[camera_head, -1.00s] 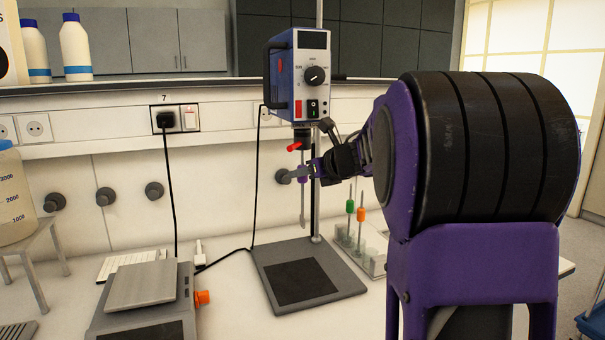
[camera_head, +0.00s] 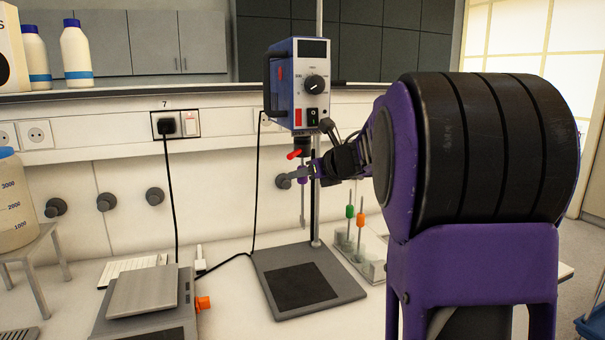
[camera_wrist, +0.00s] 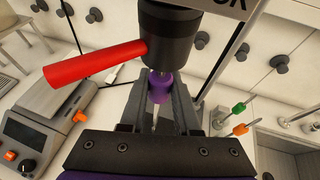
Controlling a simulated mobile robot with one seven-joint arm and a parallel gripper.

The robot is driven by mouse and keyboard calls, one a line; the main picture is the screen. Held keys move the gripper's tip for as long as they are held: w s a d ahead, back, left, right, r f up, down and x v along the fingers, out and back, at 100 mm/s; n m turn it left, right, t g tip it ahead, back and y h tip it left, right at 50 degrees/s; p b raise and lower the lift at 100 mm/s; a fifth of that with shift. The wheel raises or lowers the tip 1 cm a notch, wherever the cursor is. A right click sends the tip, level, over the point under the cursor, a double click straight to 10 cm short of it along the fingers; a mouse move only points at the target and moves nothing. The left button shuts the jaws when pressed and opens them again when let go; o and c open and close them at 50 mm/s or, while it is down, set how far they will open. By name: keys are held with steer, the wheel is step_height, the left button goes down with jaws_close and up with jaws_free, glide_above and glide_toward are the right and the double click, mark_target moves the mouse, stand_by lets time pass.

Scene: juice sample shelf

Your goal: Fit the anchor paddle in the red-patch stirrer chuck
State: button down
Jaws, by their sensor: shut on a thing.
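The stirrer (camera_head: 300,85) is a blue and grey box with a red patch on its left side, on an upright stand. Its black chuck (camera_wrist: 168,35) hangs below it, with a red handle (camera_wrist: 95,62) sticking out to the left; the chuck also shows in the head view (camera_head: 302,143). My gripper (camera_head: 308,173) is shut on the purple collar (camera_wrist: 160,86) of the paddle (camera_head: 303,207), which hangs upright directly under the chuck. The collar's top appears close to or touching the chuck's underside; whether the shaft is inside is hidden. The paddle's lower end is too small to make out.
The stand's rod (camera_head: 317,215) rises close behind my gripper, from a grey base plate (camera_head: 345,285). A rack (camera_head: 372,270) with green-collared and orange-collared paddles stands to the right. A balance (camera_head: 145,295) stands at left. A black cable hangs left of the stirrer.

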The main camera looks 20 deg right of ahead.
steer(key=shift+r, duration=0.4)
steer(key=c, duration=0.9)
jaws_free()
steer(key=o, duration=0.3)
steer(key=shift+f, duration=0.15)
steer(key=shift+o, duration=0.2)
